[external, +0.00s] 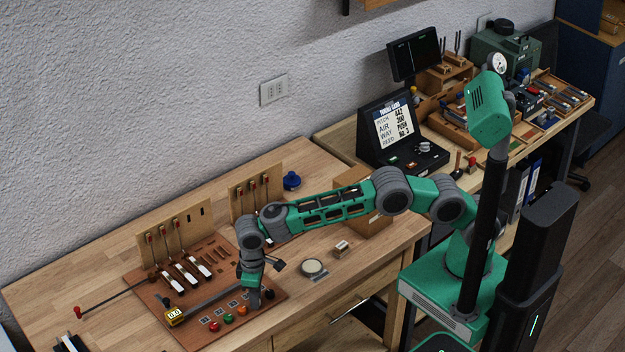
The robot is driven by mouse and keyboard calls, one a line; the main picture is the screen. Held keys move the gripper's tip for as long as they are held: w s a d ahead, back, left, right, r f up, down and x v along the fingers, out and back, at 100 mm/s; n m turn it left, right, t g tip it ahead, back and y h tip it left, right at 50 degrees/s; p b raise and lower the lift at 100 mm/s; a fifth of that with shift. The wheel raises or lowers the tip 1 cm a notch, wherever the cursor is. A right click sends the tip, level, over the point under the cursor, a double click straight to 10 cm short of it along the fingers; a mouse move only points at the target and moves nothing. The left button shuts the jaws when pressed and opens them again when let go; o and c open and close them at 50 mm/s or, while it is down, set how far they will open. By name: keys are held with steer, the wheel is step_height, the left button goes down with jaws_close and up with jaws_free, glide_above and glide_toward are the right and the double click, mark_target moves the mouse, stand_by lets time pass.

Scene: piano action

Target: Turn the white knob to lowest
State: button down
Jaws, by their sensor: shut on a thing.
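My gripper (255,301) points down at the front edge of the brown board (184,327), in a row of coloured knobs. It is shut on a knob between the orange-red knob (242,310) and the black knob (269,294). The fingers hide this knob, so its colour and setting cannot be seen. No white knob shows elsewhere in the row, so I take it for the white knob. A green knob (228,319) and a red knob (213,326) stand further left.
A round dish (313,268) and a cardboard box (362,212) stand to the right.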

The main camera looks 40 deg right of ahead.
steer(key=c, duration=1.2)
jaws_free()
step_height(320, 180, up, 8)
steer(key=shift+f+b, duration=0.1)
steer(key=shift+b, duration=0.4)
